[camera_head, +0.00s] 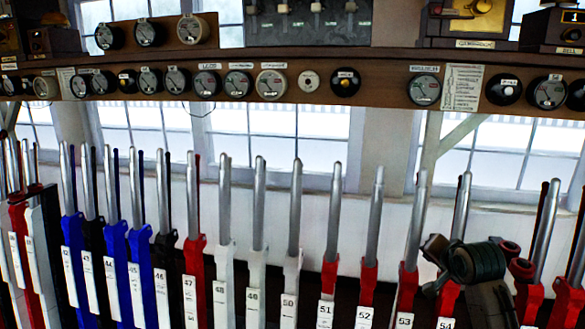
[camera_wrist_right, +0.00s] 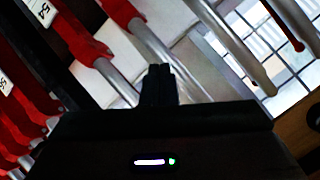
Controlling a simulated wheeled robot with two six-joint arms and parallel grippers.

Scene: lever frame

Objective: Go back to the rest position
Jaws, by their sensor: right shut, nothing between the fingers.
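Red levers with bright metal handles (camera_wrist_right: 148,48) run slantwise behind the fingers. I cannot tell how far the fingers are from them. My left gripper is not in the head view.
A row of upright levers with white (camera_head: 225,270), red (camera_head: 369,275) and blue (camera_head: 118,250) lower parts crosses the head view. A wooden shelf (camera_head: 385,115) with round dials runs above. Windows stand behind. Several levers stand close around my right arm.

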